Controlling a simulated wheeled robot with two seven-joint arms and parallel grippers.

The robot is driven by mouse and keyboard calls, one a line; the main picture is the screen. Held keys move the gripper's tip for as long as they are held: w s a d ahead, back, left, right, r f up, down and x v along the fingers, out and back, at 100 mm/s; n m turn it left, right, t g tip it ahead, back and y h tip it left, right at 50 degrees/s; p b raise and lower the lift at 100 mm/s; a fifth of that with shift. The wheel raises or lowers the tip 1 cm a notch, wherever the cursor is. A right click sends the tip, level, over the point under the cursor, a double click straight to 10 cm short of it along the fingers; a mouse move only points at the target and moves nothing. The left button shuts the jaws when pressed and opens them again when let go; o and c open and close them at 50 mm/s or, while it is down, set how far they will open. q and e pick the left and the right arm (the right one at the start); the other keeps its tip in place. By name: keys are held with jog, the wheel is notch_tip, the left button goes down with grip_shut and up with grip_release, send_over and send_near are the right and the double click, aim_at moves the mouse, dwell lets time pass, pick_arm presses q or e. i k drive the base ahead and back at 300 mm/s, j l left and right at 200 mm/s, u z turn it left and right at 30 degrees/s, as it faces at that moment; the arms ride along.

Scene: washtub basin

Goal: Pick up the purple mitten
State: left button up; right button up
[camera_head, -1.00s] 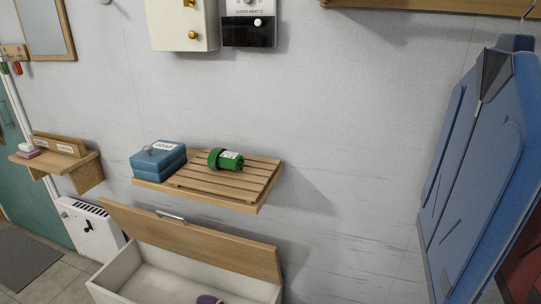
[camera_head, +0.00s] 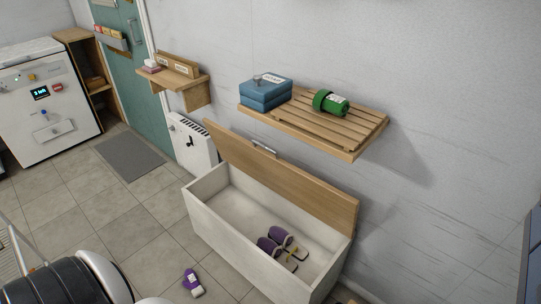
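A small purple item with a white part, which looks like the purple mitten (camera_head: 192,279), lies on the tiled floor in front of the chest, near the bottom of the head view. A pair of purple slippers (camera_head: 270,246) with pale soles lies inside the open white chest (camera_head: 225,222), toward its right end. Neither of my grippers is in view, and nothing is seen holding the mitten.
The chest's wooden lid (camera_head: 300,185) stands open against the wall. A white heater (camera_head: 192,145) stands left of the chest. Open tiled floor (camera_head: 105,205) lies to the left.

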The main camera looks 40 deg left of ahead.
aim_at(192, 283)
jog(key=u, duration=2.1)
